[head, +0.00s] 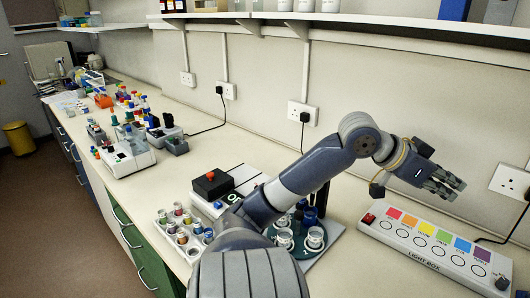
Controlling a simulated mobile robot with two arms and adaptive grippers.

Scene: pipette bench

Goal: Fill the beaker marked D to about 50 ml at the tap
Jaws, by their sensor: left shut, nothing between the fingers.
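My left gripper (455,189) is shut and empty. It is held in the air above the back right of the bench, over the light box, and my left arm crosses the middle of the head view. Small clear beakers (315,238) with pale rims stand on a round dark green tray (300,252), partly behind my arm. No letter can be read on them, so I cannot tell which is the beaker marked D. I cannot make out a tap. My right gripper is not in view.
A white light box (420,245) with coloured labels lies at the right. A tray of small jars (163,216) and a device with a red-topped black box (213,184) stand left of my arm. Several small items crowd the far bench. A shelf (350,24) runs above.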

